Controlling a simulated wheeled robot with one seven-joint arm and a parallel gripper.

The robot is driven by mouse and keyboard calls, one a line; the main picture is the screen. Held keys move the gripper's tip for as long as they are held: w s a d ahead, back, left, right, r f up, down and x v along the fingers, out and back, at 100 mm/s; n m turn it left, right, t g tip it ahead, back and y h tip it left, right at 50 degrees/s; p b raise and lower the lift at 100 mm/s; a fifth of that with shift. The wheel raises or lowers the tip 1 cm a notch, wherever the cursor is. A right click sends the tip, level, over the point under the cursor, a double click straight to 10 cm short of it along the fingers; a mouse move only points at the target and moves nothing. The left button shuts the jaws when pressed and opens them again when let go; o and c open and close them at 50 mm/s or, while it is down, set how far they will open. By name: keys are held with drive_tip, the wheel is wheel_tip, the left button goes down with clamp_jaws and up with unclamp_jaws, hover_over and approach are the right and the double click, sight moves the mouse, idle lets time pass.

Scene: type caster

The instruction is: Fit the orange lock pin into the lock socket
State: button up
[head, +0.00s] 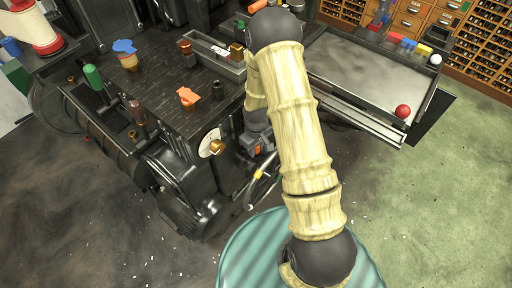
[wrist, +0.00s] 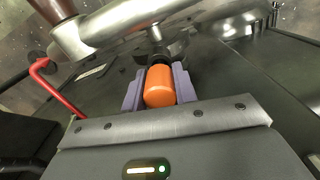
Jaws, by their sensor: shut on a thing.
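In the wrist view, my gripper (wrist: 158,84) is shut on the orange lock pin (wrist: 160,88), with one purple finger on each side. The pin's rounded orange end faces the camera, and its dark far end points toward the dark machine parts under a metal bar. I cannot tell whether the far end touches or enters anything. The lock socket cannot be made out clearly; the pin and fingers cover that area. In the head view, my arm hangs over the right side of the dark type caster (head: 185,180), and the pin in my gripper cannot be made out.
A thick metal bar (wrist: 140,20) crosses close beyond the fingers, and a red bent lever (wrist: 42,75) stands at left. In the head view, a dial (head: 209,142) with a brass knob is on the caster's side. A tray table with a red ball (head: 402,111) stands right.

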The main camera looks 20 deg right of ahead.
drive_tip(key=shift+f, duration=0.35)
drive_tip(key=o, duration=1.1)
drive_tip(key=shift+c, duration=0.2)
wheel_tip(320, 180, up, 18)
drive_tip(key=p, duration=0.1)
drive_tip(key=shift+f, duration=0.25)
